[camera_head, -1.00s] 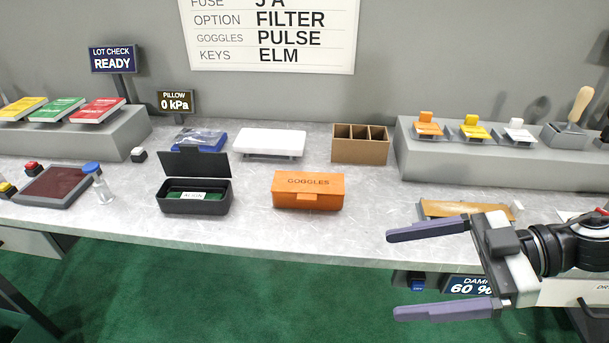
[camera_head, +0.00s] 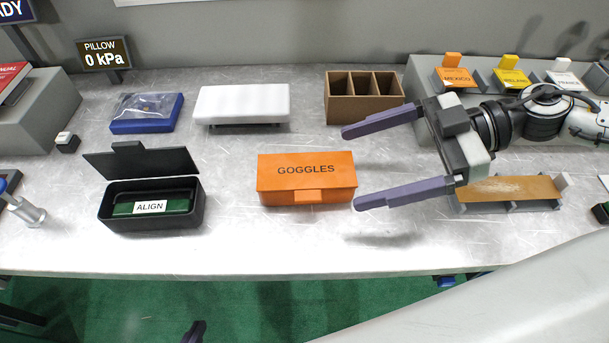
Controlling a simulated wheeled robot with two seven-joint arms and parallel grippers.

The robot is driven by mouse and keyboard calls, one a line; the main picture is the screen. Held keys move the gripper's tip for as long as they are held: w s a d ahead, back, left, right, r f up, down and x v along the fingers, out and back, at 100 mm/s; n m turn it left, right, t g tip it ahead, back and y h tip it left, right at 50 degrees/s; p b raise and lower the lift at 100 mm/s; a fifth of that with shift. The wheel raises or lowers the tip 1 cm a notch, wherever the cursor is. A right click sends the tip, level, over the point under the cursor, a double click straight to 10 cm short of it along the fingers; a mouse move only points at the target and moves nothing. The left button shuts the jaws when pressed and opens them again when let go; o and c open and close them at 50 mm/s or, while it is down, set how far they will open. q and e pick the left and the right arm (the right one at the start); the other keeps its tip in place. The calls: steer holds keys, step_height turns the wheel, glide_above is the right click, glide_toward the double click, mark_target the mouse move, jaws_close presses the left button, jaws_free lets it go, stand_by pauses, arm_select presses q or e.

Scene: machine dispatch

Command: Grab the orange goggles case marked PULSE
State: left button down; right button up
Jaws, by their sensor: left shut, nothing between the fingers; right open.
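The orange case (camera_head: 306,171) sits closed on the grey table, in the middle of the head view. The word on its lid reads GOGGLES; I see no PULSE marking on it. My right gripper (camera_head: 352,168) is open and empty, just right of the case, its two purple fingers pointing left. The lower fingertip appears close to the case's right side; I cannot tell whether they touch. Only a dark tip of my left gripper (camera_head: 195,332) shows at the bottom edge, shut and well in front of the table.
A black open case (camera_head: 152,218) with an ALIGN label stands to the left. Behind are a blue tray (camera_head: 146,127), a white block (camera_head: 242,104) and a brown divided box (camera_head: 365,107). A tan-topped rack (camera_head: 510,192) lies right. Bare table separates the black and orange cases.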

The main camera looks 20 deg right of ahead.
mark_target(311, 175)
steer(key=shift+x, duration=1.05)
steer(key=shift+w+a, duration=0.1)
steer(key=shift+a, duration=0.2)
steer(key=p+x, duration=0.1)
steer(key=x, duration=0.3)
steer(key=shift+w+a+r, duration=0.1)
steer(key=shift+r, duration=0.1)
steer(key=shift+w+a+f, duration=0.1)
steer(key=shift+a+f, duration=0.15)
steer(key=shift+a, duration=0.1)
steer(key=shift+c, duration=1)
arm_select(q)
steer(key=shift+w+r, duration=0.25)
steer(key=shift+r, duration=0.45)
arm_select(e)
steer(key=c, duration=1.4)
